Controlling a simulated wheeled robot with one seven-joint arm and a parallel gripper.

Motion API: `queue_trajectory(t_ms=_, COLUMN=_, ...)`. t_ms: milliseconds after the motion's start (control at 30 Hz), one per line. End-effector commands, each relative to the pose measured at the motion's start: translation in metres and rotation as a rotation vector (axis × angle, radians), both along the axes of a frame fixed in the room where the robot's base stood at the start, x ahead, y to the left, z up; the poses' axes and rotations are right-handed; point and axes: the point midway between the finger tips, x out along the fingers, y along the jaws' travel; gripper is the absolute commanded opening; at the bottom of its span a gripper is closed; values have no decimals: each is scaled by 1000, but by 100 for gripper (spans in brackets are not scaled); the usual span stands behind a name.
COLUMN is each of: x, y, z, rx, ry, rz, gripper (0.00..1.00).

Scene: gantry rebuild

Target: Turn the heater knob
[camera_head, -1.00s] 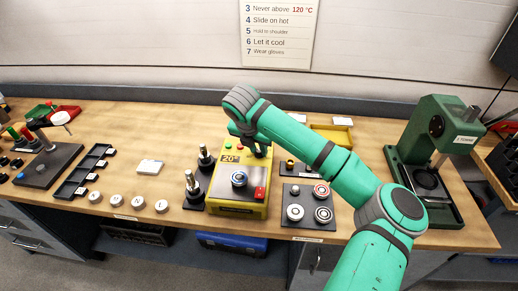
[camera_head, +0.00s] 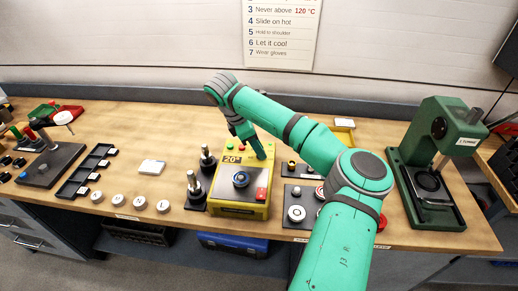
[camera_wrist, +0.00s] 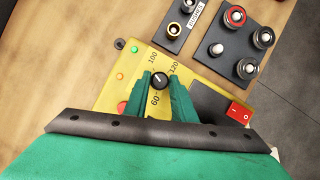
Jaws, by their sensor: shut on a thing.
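The yellow heater (camera_head: 227,208) stands on the bench with a "20°" display on its top. Its black knob (camera_wrist: 161,80) shows in the wrist view, ringed by a yellow dial marked 60, 100 and 120. My gripper (camera_wrist: 162,84) is shut on the knob, with one green finger on each side. The knob's white mark is too small to read surely against the scale. In the head view my gripper (camera_head: 261,155) reaches down to the heater's back right, and it hides the knob there.
A red switch (camera_wrist: 238,112) lies beside the dial. Two dark posts (camera_head: 195,188) on black bases stand left of the heater. A black plate with round parts (camera_head: 296,213) lies to its right, partly behind my arm. A green press (camera_head: 430,207) stands farther right.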

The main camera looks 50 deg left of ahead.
Motion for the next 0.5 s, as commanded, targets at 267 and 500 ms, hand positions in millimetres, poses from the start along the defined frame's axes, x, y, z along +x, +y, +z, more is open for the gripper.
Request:
queue_trajectory(t_ms=267, x=-1, y=1, z=-1, rx=-2, ry=5, rz=-138, gripper=1)
queue_trajectory(t_ms=500, x=-1, y=2, z=-1, rx=-2, ry=5, rz=-189, gripper=1)
